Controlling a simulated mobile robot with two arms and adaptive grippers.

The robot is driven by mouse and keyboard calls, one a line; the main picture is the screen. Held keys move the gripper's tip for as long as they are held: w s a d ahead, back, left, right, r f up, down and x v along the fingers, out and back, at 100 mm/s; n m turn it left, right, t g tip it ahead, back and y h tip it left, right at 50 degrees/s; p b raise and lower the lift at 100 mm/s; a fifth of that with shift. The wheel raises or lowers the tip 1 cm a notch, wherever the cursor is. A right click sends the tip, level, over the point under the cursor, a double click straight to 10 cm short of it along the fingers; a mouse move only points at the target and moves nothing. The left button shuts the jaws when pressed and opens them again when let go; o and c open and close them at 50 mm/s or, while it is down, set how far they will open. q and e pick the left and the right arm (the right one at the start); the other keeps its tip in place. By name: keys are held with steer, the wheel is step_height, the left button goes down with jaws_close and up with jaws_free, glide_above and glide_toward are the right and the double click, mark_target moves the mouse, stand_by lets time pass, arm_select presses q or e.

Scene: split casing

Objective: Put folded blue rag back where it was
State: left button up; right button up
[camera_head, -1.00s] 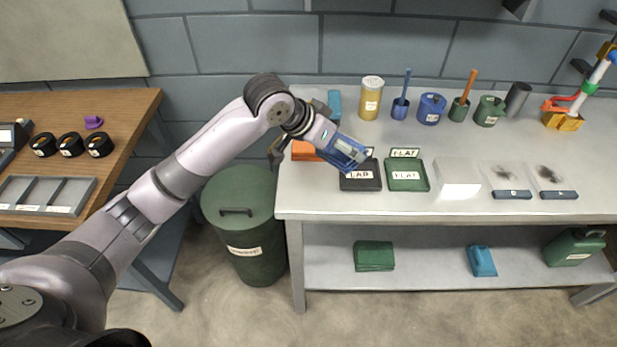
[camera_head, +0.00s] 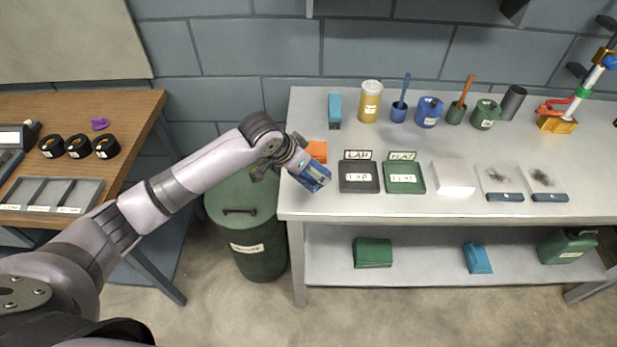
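My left gripper (camera_head: 316,180) is above the bench's left front corner, just left of the black LAP tray (camera_head: 359,186). It points down and to the right, far from the blue piece on the shelf. Blue surfaces show at its end, but I cannot tell whether they are its own parts or something held. Its fingertip gap is not clear. My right gripper is not in view.
A green folded piece (camera_head: 373,253) and a green can (camera_head: 566,246) share the lower shelf (camera_head: 420,270). An orange block (camera_head: 317,150) is behind my gripper, and a blue block (camera_head: 335,110) stands at the back. A green bin (camera_head: 258,262) stands left of the bench.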

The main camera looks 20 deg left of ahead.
arm_select(q)
step_height(320, 180, down, 5)
steer(key=shift+p, duration=0.3)
steer(key=o, duration=0.9)
steer(key=shift+o, duration=0.3)
steer(key=b+v, duration=0.1)
steer(key=v, duration=1.1)
